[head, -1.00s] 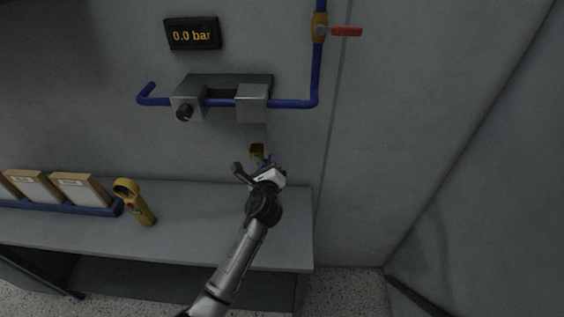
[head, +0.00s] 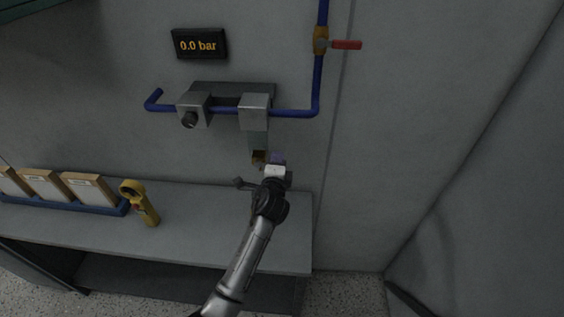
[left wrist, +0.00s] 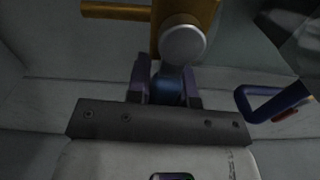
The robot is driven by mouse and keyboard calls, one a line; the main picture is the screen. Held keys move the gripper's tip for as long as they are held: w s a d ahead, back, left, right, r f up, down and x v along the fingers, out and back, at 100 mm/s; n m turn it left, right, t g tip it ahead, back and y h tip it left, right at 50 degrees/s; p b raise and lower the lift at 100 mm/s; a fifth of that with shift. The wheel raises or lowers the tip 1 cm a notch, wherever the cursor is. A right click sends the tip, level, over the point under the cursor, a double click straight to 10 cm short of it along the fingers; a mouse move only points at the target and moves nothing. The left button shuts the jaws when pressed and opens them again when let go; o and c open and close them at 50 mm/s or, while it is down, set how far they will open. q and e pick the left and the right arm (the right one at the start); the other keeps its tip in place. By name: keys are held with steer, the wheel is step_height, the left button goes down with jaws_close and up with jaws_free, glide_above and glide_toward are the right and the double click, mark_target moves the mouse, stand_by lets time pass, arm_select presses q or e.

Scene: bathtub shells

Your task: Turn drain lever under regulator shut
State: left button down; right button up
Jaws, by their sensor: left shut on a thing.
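The regulator assembly (head: 255,109) is on the wall, with a grey bowl (head: 257,141) hanging below it. The brass drain valve (head: 258,158) sits under that bowl. In the left wrist view the brass valve body (left wrist: 205,12) and its round grey cap (left wrist: 182,45) are just beyond my fingers. My left gripper (head: 277,160) is beside the valve, on its right in the head view. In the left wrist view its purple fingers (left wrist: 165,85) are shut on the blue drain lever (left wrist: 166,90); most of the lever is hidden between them. My right gripper is out of view.
A black gauge (head: 199,44) reads 0.0 bar. Blue piping (head: 292,113) leads to a valve with a red handle (head: 346,44). Below is a grey bench (head: 200,235) with a yellow handheld tool (head: 143,205) and a blue rack (head: 60,204). The wall to the right is clear.

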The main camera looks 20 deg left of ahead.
arm_select(q)
steer(key=shift+r+n, duration=0.2)
steer(key=shift+n, duration=0.2)
stand_by(0.3)
steer(key=c, duration=1)
jaws_free()
steer(key=shift+s, duration=0.1)
steer(key=p+v, duration=0.1)
steer(key=v, duration=1.2)
steer(key=shift+s+d, duration=0.2)
steer(key=shift+s, duration=0.1)
